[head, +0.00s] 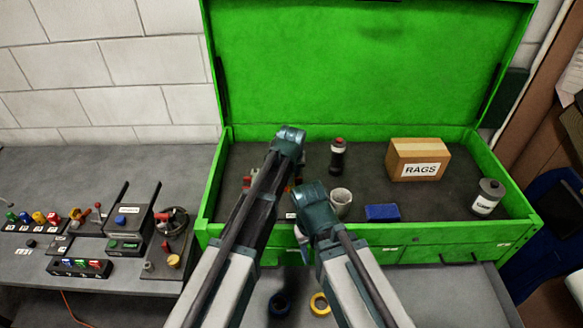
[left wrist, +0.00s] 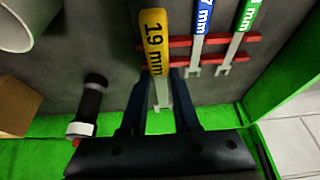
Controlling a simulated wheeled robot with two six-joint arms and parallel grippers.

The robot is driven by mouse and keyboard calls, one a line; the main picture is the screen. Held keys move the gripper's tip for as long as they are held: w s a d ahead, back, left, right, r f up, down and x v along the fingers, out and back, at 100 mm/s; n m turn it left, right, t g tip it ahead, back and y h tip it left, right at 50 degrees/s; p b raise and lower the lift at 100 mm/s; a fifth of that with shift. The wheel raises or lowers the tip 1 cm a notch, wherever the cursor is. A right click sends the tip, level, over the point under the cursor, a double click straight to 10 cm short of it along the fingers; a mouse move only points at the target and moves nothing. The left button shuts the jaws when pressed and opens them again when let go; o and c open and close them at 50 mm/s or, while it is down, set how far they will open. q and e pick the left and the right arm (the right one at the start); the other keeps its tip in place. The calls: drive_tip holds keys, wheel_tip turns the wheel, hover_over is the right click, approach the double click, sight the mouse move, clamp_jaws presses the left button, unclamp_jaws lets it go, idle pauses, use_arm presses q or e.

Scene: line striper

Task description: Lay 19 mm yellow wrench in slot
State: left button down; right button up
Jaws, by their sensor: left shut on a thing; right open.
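The 19 mm yellow wrench (left wrist: 154,45) is in the left wrist view, its yellow label up and its steel end between my fingers. My left gripper (left wrist: 160,92) is shut on it. The wrench lies over the left end of the red slotted rack (left wrist: 208,40), in line with its slots; I cannot tell whether it touches the rack. In the head view my left arm hides the wrench and most of the rack. My right gripper (head: 304,244) is open and empty at the chest's front edge.
A blue wrench (left wrist: 199,25) and a green-labelled wrench (left wrist: 241,30) lie in the rack. The green chest (head: 365,55) also holds a dark bottle (head: 338,156), a grey cup (head: 341,202), a RAGS box (head: 418,160), a blue block (head: 382,212) and a grey can (head: 487,198).

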use_arm(q)
drive_tip(key=shift+w+f, duration=0.2)
drive_tip(key=shift+w, duration=0.1)
use_arm(e)
drive_tip(key=shift+w+f, duration=0.15)
drive_tip(key=shift+w, duration=0.1)
use_arm(q)
drive_tip(key=shift+s, duration=0.1)
use_arm(e)
drive_tip(key=shift+s, duration=0.1)
use_arm(q)
wheel_tip(320, 180, down, 6)
drive_tip(key=b, duration=0.6)
drive_tip(key=shift+r, duration=0.15)
use_arm(e)
wheel_tip(320, 180, down, 6)
drive_tip(key=shift+r, duration=0.1)
use_arm(q)
drive_tip(key=shift+f+b, duration=0.4)
drive_tip(key=shift+f, duration=0.1)
use_arm(e)
drive_tip(key=shift+f, duration=0.5)
idle(0.7)
use_arm(q)
drive_tip(key=shift+r+p, duration=0.35)
drive_tip(key=shift+r, duration=0.05)
use_arm(e)
drive_tip(key=shift+r, duration=0.35)
